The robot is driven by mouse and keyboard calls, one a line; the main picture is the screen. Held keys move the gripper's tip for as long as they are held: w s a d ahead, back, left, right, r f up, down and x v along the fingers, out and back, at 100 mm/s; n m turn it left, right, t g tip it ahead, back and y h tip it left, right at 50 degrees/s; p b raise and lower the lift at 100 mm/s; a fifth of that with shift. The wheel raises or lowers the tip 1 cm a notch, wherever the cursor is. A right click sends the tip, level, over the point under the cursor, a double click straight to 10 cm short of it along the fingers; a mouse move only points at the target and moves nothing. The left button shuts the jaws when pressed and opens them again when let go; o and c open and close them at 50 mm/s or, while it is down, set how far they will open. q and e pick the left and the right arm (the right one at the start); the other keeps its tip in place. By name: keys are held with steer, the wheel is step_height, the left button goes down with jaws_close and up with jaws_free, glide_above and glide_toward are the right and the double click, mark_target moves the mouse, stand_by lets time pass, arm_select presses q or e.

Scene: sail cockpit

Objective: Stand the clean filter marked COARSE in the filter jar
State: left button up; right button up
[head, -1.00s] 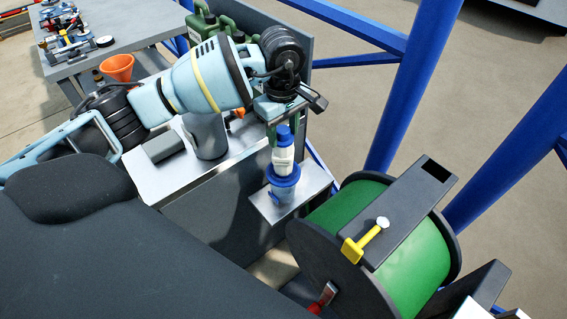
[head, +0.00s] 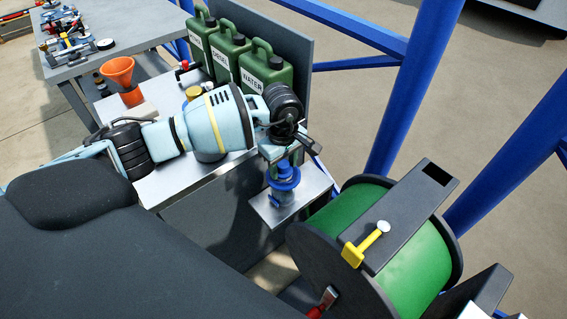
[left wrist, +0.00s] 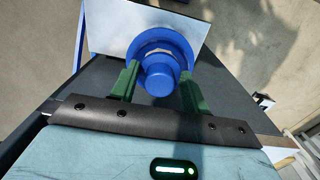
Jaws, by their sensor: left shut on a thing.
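The filter's blue cap (left wrist: 160,80) shows between the green fingers of my left gripper (left wrist: 160,72) in the left wrist view. My left gripper (head: 280,158) is shut on the filter in the head view. The filter jar (head: 283,196), clear with a blue rim, stands on a small metal shelf (head: 261,207). The blue rim (left wrist: 163,36) rings the cap in the left wrist view. The filter's white body is hidden, apparently down inside the jar. I cannot tell whether it touches the bottom. My right gripper is not in view.
Green jerrycans (head: 262,70) and an orange funnel (head: 118,72) stand on the metal bench (head: 158,187) behind my arm. A green reel (head: 405,255) with a yellow-handled part (head: 362,245) is close right of the shelf. A blue post (head: 412,85) rises behind.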

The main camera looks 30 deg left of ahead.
arm_select(q)
steer(key=shift+f, duration=0.1)
steer(key=o, duration=1.3)
step_height(320, 180, up, 12)
steer(key=shift+r, duration=0.2)
steer(key=shift+s, duration=0.1)
